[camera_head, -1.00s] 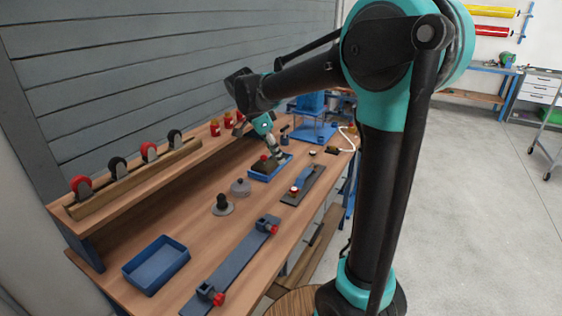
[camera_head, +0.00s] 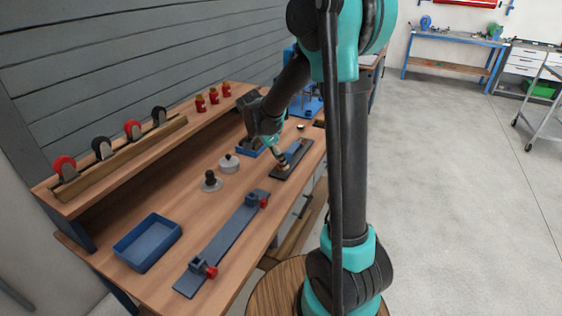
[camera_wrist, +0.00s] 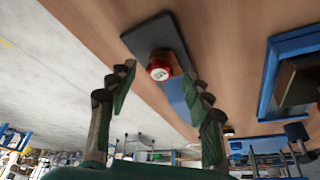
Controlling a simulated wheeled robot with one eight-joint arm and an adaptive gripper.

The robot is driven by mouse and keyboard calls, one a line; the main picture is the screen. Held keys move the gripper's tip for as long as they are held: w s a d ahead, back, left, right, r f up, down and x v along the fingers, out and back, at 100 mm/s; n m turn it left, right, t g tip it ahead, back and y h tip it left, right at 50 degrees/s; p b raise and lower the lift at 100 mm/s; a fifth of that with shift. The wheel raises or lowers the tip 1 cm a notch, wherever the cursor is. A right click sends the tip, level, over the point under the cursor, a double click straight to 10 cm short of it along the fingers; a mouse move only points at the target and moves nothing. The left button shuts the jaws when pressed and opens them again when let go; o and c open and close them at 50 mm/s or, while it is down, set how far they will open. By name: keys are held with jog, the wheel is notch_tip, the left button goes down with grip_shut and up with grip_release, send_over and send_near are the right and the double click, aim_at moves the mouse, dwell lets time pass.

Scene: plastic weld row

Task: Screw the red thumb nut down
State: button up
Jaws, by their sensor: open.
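The red thumb nut (camera_wrist: 159,66), with a pale top, sits on a dark base plate (camera_wrist: 148,34) beside a blue bar (camera_wrist: 180,97) in the wrist view. In the head view the dark plate (camera_head: 304,158) lies on the bench with the blue bar (camera_head: 296,147) on it. My gripper (camera_head: 283,163) is over the plate's near end and hides the nut there. In the wrist view my gripper (camera_wrist: 160,78) is open, with one finger to each side of the nut. I cannot tell whether the fingers touch it.
A blue tray (camera_head: 251,151) stands just behind my gripper; it also shows in the wrist view (camera_wrist: 268,75). A grey lidded piece (camera_head: 229,164), a black-knobbed piece (camera_head: 211,182), a long strip with red knobs (camera_head: 225,245) and an empty blue tray (camera_head: 147,258) are nearer.

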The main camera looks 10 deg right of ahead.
jog(key=shift+w+d+f, duration=0.1)
jog(key=shift+d+f, duration=0.15)
jog(key=shift+f, duration=0.35)
jog(key=shift+c, duration=0.4)
grip_shut()
jog(key=shift+o, duration=0.2)
grip_release()
jog(key=shift+o, duration=0.6)
jog(key=o, duration=0.3)
notch_tip(320, 180, up, 7)
